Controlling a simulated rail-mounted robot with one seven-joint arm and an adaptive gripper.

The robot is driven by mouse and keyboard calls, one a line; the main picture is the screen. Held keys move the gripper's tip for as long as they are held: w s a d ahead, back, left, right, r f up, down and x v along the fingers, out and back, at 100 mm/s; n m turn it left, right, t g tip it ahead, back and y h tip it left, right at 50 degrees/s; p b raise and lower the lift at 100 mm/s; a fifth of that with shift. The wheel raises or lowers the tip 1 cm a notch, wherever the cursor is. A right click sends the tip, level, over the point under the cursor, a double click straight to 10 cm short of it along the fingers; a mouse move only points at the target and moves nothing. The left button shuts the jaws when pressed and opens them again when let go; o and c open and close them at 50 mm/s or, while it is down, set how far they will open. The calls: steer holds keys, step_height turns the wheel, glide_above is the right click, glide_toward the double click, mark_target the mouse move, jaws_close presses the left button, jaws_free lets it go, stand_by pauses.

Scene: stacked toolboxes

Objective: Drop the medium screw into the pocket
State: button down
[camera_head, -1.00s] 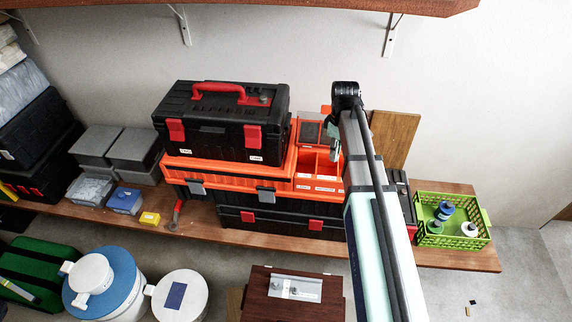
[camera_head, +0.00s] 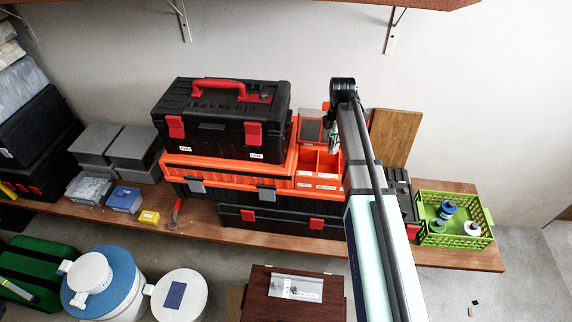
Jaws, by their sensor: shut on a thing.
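The orange organizer tray (camera_head: 230,167) has open pockets (camera_head: 326,165) at its right end, with small white labels on their front edge. My gripper (camera_head: 327,149) is above the rear of these pockets, partly covered by my arm. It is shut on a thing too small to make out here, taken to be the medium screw. I cannot tell which pocket lies directly under it. My arm hides the right side of the pocket area.
A black toolbox with a red handle (camera_head: 222,121) stands on the tray, left of the pockets. A grey-topped compartment (camera_head: 310,131) is behind them. A wooden board (camera_head: 395,138) and a green basket (camera_head: 483,217) are to the right. Grey boxes (camera_head: 133,147) stand left.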

steer(key=shift+f+b, duration=1.05)
steer(key=shift+f, duration=1.05)
steer(key=c, duration=1)
jaws_free()
steer(key=shift+c, duration=0.2)
steer(key=shift+r, duration=0.1)
step_height(320, 180, up, 12)
steer(key=shift+f, duration=0.1)
